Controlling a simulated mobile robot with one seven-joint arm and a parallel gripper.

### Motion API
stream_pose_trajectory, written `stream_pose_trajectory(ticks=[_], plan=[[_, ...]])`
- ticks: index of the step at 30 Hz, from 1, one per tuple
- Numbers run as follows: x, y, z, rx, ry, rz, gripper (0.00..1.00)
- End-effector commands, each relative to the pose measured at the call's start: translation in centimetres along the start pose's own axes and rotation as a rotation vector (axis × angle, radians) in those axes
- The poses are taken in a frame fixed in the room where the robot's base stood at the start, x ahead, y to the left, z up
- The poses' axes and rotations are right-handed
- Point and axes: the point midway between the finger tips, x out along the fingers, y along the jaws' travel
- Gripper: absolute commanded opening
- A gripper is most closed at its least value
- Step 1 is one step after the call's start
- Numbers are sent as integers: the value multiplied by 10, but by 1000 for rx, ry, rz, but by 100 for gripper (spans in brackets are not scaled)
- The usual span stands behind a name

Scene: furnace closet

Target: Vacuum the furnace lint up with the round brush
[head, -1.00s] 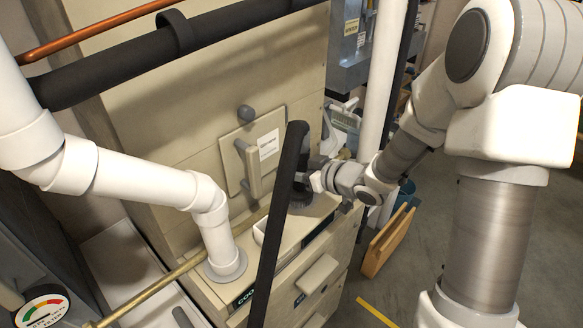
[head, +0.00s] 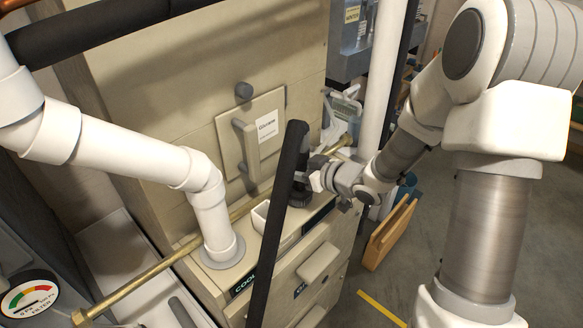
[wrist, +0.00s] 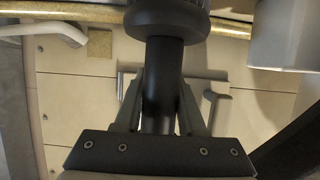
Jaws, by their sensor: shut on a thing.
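My gripper (head: 312,178) is shut on the dark neck of the round brush (head: 298,194), at the front of the furnace (head: 310,80). The brush is above or on the furnace's ledge, and I cannot tell whether it touches. In the wrist view, my gripper's fingers (wrist: 160,110) flank the neck, and the round black brush head (wrist: 166,18) is at the top edge. A black hose or tube (head: 283,200) crosses in front of the furnace. A small tan patch (wrist: 100,43) shows in the wrist view; I cannot tell whether it is lint.
A white pipe (head: 210,225) stands on the ledge at left, with a brass pipe (head: 150,280) running past it. A small white tray (head: 260,216) sits near the brush. Grey floor (head: 400,275) is open there.

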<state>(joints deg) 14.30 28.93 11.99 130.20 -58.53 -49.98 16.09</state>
Motion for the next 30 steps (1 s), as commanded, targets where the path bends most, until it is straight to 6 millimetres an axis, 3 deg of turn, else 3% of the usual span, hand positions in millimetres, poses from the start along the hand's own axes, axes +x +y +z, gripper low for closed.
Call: stream_pose_trajectory(ticks=[18, 30], plan=[[4, 1, 10, -1, 2, 1, 0], [3, 30, 8, 0, 1, 2, 0]])
